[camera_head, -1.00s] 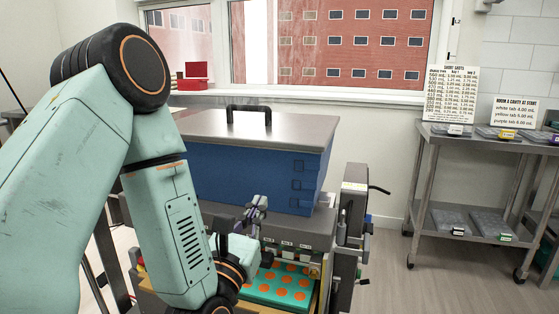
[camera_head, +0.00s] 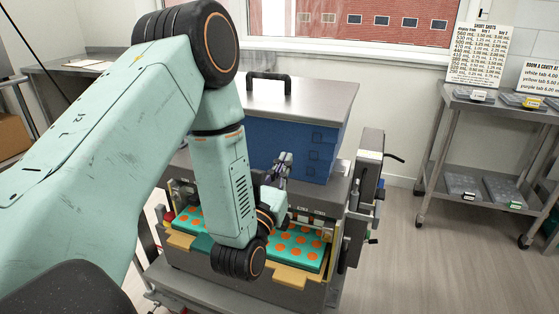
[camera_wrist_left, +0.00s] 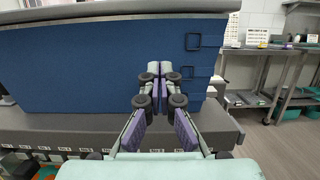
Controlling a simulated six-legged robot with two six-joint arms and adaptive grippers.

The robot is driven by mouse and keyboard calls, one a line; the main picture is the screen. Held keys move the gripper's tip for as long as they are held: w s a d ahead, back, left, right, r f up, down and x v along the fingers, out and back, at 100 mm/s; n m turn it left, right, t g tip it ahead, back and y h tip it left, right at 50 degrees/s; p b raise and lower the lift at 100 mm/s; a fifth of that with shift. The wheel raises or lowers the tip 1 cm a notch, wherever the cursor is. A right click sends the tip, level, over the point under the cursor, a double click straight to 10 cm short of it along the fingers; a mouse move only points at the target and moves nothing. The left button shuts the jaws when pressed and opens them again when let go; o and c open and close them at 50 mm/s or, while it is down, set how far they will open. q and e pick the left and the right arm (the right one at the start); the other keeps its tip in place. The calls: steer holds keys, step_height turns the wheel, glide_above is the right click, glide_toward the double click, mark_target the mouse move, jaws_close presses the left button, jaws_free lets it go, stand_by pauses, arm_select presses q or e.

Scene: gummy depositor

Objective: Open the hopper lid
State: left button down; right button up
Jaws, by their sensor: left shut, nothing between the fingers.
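The hopper lid (camera_head: 300,92) is a flat grey metal cover lying closed on the blue hopper (camera_head: 297,140). My left gripper (camera_head: 285,160) is in front of the hopper's front wall, below the lid's level, shut and empty. In the left wrist view its fingers (camera_wrist_left: 160,70) point at the blue wall (camera_wrist_left: 90,65), with the lid's front edge (camera_wrist_left: 120,12) above them. Whether they touch the wall I cannot tell. My right gripper is not in view.
The depositor's grey body holds a teal tray with orange rounds (camera_head: 300,240) below the hopper. A control column (camera_head: 365,195) stands at its right. A metal cart (camera_head: 470,150) with lidded boxes and signs is farther right. Open floor lies between.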

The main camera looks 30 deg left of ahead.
mark_target(296, 124)
arm_select(q)
steer(key=x, duration=0.5)
step_height(296, 124, up, 3)
steer(key=shift+w+r, duration=0.1)
steer(key=shift+w, duration=0.1)
steer(key=shift+s+r+p, duration=0.2)
steer(key=shift+r+p, duration=0.1)
steer(key=shift+r, duration=0.15)
steer(key=shift+w, duration=0.15)
steer(key=shift+f, duration=0.1)
